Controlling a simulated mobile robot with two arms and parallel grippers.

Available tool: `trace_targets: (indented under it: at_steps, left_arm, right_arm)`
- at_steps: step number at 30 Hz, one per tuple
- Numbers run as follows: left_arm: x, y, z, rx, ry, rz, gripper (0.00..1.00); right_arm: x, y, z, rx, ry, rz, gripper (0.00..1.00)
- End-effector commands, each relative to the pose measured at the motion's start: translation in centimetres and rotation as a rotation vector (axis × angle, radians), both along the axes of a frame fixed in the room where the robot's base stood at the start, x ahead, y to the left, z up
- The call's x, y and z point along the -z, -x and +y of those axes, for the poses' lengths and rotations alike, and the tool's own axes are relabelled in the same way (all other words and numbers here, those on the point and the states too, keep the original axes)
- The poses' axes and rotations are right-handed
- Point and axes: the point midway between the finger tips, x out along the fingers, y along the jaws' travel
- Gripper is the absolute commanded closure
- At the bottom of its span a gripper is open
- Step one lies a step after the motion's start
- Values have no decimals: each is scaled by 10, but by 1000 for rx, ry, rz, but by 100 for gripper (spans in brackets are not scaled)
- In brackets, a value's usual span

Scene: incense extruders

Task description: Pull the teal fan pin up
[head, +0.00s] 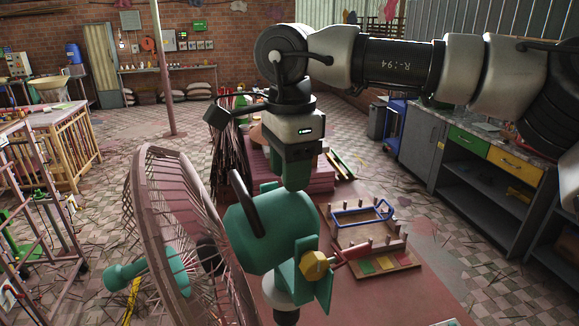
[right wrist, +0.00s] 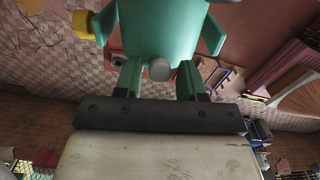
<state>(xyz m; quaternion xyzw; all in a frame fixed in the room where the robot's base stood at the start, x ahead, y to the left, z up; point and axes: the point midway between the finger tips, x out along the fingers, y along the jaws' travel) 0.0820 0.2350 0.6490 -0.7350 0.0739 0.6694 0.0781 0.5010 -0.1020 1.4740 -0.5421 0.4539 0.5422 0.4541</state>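The teal fan has a teal motor housing (head: 268,230), a round dusty pink cage (head: 160,215) and a yellow knob (head: 314,265) on its side. My right gripper (head: 297,186) points down just above the top of the housing; its green fingers show from the side. In the right wrist view the fingers (right wrist: 159,78) are apart, one on each side of a small grey round-ended pin (right wrist: 160,70) on the teal housing (right wrist: 157,30). Gaps show between the pin and both fingers. In the head view the pin is hidden behind the gripper. My left gripper is not in view.
The fan stands at a reddish table (head: 400,298). A wooden rack (head: 375,262) with pegs and a blue-handled frame (head: 360,213) lie to the right. Bundled dark sticks (head: 226,165) stand behind the cage. A grey cabinet (head: 470,185) lines the right side.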

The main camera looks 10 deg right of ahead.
Motion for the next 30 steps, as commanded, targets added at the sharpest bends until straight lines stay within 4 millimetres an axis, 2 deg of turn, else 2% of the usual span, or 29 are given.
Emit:
trace_targets:
  at_steps: [1, 7, 8, 14, 21, 28, 29, 30]
  left_arm:
    - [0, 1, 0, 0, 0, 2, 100]
    - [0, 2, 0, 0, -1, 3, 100]
    - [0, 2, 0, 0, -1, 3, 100]
    - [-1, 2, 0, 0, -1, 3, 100]
    - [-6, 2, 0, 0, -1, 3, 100]
    - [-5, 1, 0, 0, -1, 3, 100]
    - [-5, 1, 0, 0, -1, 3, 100]
    - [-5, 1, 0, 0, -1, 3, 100]
  right_arm:
    - [0, 0, 0, 0, 0, 0, 68]
    - [0, 0, 0, 0, 0, 0, 99]
    - [0, 0, 0, 0, 0, 0, 100]
    - [-2, 0, 1, -1, -1, 0, 100]
    - [-19, 1, 5, 0, -2, 0, 100]
    - [-21, 0, 4, 1, -3, -6, 100]
    - [-21, 0, 4, 2, -3, -6, 74]
    - [-21, 0, 4, 2, -4, -6, 68]
